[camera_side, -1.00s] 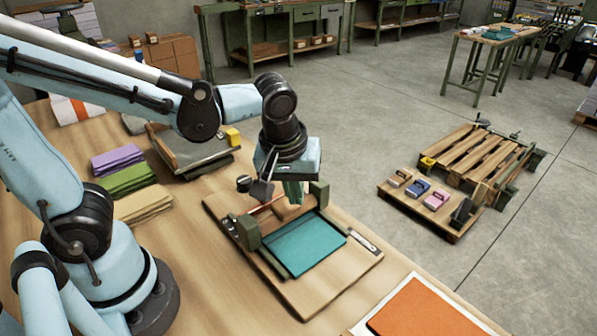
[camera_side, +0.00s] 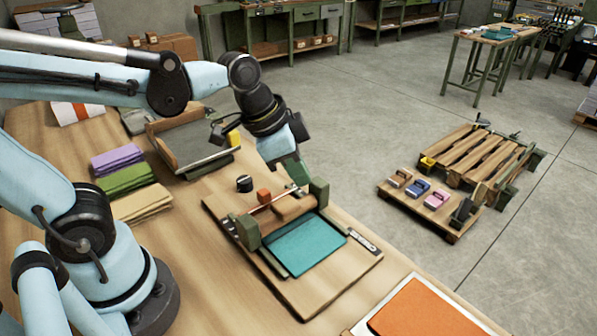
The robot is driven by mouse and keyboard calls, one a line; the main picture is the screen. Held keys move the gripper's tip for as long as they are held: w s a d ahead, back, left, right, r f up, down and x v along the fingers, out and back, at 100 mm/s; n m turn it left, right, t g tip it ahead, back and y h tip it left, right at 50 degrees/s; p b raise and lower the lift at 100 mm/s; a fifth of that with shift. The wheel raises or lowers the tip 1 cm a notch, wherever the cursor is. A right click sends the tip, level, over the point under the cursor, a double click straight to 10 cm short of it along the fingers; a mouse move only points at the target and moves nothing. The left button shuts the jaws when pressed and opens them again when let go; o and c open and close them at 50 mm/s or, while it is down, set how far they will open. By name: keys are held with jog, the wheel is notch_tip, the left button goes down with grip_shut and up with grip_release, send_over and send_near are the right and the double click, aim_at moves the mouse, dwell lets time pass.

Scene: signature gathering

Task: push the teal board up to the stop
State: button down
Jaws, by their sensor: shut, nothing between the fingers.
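The teal board (camera_side: 308,246) lies flat on a wooden base board (camera_side: 318,294), in a fixture with dark green end blocks (camera_side: 246,232) and a wooden roller or bar (camera_side: 290,212) across it. The board's far edge is close to the bar; whether it touches a stop there is hidden. My gripper (camera_side: 299,175) is shut and empty, tilted, above the far right end of the bar and apart from the teal board.
An orange sheet (camera_side: 425,310) lies at the front right. Purple, green and tan stacks (camera_side: 128,180) lie left of the fixture. A tray (camera_side: 195,145) stands behind. A small black knob (camera_side: 244,183) and an orange block (camera_side: 264,196) are near the bar. A pallet (camera_side: 460,180) is on the floor.

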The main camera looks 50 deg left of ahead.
aim_at(345, 256)
jog(key=w+d+f+m+g+h, duration=0.1)
jog(key=w+d+m+g, duration=0.1)
jog(key=d+m, duration=0.35)
jog(key=w+d+f+m+g+h, duration=0.1)
jog(key=d+f+m+g, duration=0.1)
jog(key=d+m, duration=0.3)
jog(key=shift+m, duration=0.35)
jog(key=x, duration=0.9)
jog(key=shift+a+f, duration=0.25)
jog(key=shift+f, duration=0.1)
jog(key=a, duration=0.2)
jog(key=shift+a, duration=0.3)
jog(key=shift+s+a, duration=0.1)
jog(key=shift+a, duration=0.7)
